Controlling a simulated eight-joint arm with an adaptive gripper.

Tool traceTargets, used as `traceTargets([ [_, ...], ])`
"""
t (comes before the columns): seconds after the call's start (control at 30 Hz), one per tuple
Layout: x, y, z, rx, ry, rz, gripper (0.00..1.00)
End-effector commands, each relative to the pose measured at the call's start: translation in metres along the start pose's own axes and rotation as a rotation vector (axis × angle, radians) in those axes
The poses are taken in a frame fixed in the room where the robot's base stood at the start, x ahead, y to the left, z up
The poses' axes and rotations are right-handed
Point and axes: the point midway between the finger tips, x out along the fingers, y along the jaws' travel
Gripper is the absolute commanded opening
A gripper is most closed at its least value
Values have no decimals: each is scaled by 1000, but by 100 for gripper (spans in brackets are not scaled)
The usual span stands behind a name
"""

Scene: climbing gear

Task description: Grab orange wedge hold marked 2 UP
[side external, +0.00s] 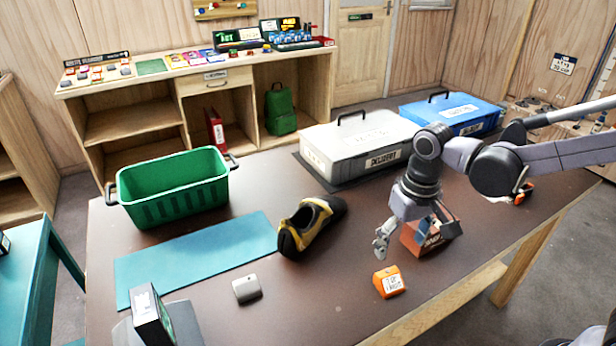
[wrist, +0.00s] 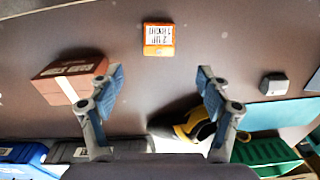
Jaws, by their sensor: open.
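The orange wedge hold (side external: 389,281) lies on the brown table near its front edge, with a white label on top. In the wrist view the wedge (wrist: 158,39) is at the top middle, and its label seems to read 2 UP with a second line. My gripper (side external: 382,243) is above the table, just behind the wedge in the side view, and apart from it. In the wrist view my gripper (wrist: 160,82) has its fingers spread wide, with bare table between the tips. The wedge lies beyond the fingertips, roughly centred between them.
A brown box (wrist: 70,80) is close by the left finger; it shows behind my gripper (side external: 420,236) in the side view. A yellow-black shoe (side external: 309,224), grey block (side external: 247,289), teal mat (side external: 190,262) and green crate (side external: 173,187) lie leftward. Table around the wedge is clear.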

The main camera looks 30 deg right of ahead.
Motion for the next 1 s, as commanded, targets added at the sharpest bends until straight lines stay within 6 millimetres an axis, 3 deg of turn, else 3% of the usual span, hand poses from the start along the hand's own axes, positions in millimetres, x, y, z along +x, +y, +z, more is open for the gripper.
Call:
traceTargets([
  [0.27, 16, -7, -1, 10, -43, 16, 77],
  [0.6, 55, -6, 0, 9, -41, 15, 77],
  [1.0, 79, -2, -2, 10, -41, 15, 77],
])
